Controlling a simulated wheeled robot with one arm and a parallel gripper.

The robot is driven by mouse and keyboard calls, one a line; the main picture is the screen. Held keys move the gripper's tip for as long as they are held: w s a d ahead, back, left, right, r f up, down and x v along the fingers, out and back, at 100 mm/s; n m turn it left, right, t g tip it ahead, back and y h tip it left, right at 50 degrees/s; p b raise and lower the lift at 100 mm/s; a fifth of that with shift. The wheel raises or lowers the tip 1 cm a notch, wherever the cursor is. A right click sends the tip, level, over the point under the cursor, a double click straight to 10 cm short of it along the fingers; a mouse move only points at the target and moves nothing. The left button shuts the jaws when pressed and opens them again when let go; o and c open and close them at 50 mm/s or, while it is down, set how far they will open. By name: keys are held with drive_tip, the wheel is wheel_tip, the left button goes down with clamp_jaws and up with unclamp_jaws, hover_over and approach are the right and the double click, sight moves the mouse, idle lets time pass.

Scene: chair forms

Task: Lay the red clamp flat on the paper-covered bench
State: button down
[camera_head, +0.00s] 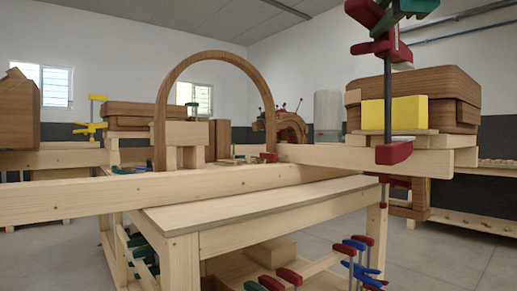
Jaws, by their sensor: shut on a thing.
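A large red clamp (394,153) with a dark vertical bar stands upright at the right, in front of the stacked wood. More red and green clamp parts (378,45) show at its top, partly cut off by the upper edge. I cannot tell whether all these parts belong to one clamp. A bench (215,212) with a flat, pale grey-brown top stands in the middle; I cannot tell whether paper covers it. Smaller red clamp ends (290,277) show low at its front, and a small red piece (268,156) is on the wood above. My gripper is not visible.
A long pale beam (100,194) crosses in front, above the bench top. A wooden arch (160,110) rises behind it. A yellow block (395,111) and brown wooden forms (440,85) are stacked at the right. Blue and red clamps (358,245) hang low at the front right.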

drive_tip(key=w+a+f+y, duration=0.1)
drive_tip(key=w+f, duration=0.3)
drive_tip(key=w, duration=0.9)
drive_tip(key=w+a+f+y, duration=0.1)
drive_tip(key=w+f, duration=0.3)
drive_tip(key=w, duration=0.8)
drive_tip(key=w+a+f+h, duration=0.1)
drive_tip(key=w+f+h, duration=0.1)
drive_tip(key=w+f, duration=0.9)
drive_tip(key=w+a+f+h, duration=0.1)
drive_tip(key=w+f, duration=0.2)
drive_tip(key=f, duration=0.6)
drive_tip(key=w+f+h, duration=0.1)
drive_tip(key=w+f, duration=0.3)
drive_tip(key=f, duration=0.4)
drive_tip(key=s+f+y, duration=0.1)
drive_tip(key=s+f, duration=0.2)
drive_tip(key=f, duration=1)
drive_tip(key=s+f+y, duration=0.2)
drive_tip(key=s+f, duration=0.2)
drive_tip(key=f, duration=0.8)
drive_tip(key=shift+s+d+f+n, duration=0.15)
drive_tip(key=shift+f+n, duration=0.15)
drive_tip(key=shift+f, duration=0.1)
drive_tip(key=shift+d, duration=0.1)
